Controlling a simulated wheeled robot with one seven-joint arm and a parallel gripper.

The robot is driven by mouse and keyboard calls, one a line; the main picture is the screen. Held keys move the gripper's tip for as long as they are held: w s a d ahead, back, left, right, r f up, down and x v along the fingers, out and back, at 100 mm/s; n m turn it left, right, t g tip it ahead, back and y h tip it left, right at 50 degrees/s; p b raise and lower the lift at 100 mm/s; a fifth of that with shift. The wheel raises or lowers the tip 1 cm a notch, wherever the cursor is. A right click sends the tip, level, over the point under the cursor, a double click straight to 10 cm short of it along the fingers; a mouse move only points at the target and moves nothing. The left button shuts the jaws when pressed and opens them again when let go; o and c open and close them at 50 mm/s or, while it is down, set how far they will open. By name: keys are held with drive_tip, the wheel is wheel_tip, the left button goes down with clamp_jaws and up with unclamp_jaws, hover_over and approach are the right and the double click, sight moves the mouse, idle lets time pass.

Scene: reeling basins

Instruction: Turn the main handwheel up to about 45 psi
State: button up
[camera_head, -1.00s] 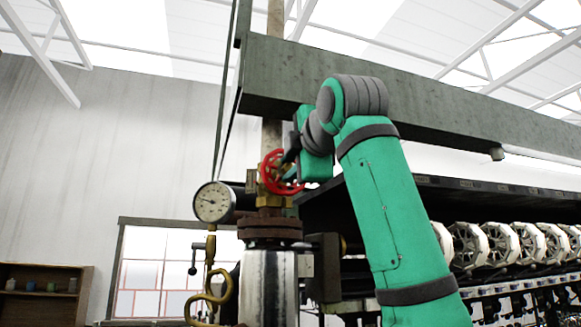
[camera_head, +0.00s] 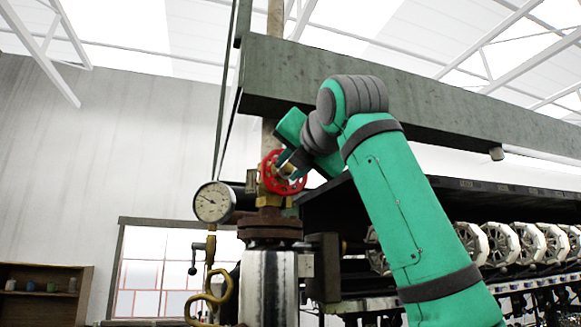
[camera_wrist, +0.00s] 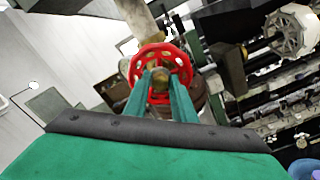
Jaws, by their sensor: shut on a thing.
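The red main handwheel (camera_head: 284,172) sits on a brass valve on the vertical pipe in the head view. In the wrist view the handwheel (camera_wrist: 160,62) faces me, with its brass hub between my two green fingers. My gripper (camera_head: 283,168) is shut on the handwheel near its middle; it shows from behind in the wrist view (camera_wrist: 160,80). The round white pressure gauge (camera_head: 213,202) is left of the valve. Its thin dark needle points up and left; the numbers are too small to read.
A green beam (camera_head: 400,110) runs above my arm. A rusty flange (camera_head: 270,228) and a pale metal cylinder (camera_head: 268,285) stand below the valve. A brass coiled pipe (camera_head: 212,300) hangs below the gauge. Several white reels (camera_head: 500,243) line the right side.

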drive_tip(key=o, duration=0.9)
drive_tip(key=shift+c, duration=0.2)
drive_tip(key=shift+s, duration=0.1)
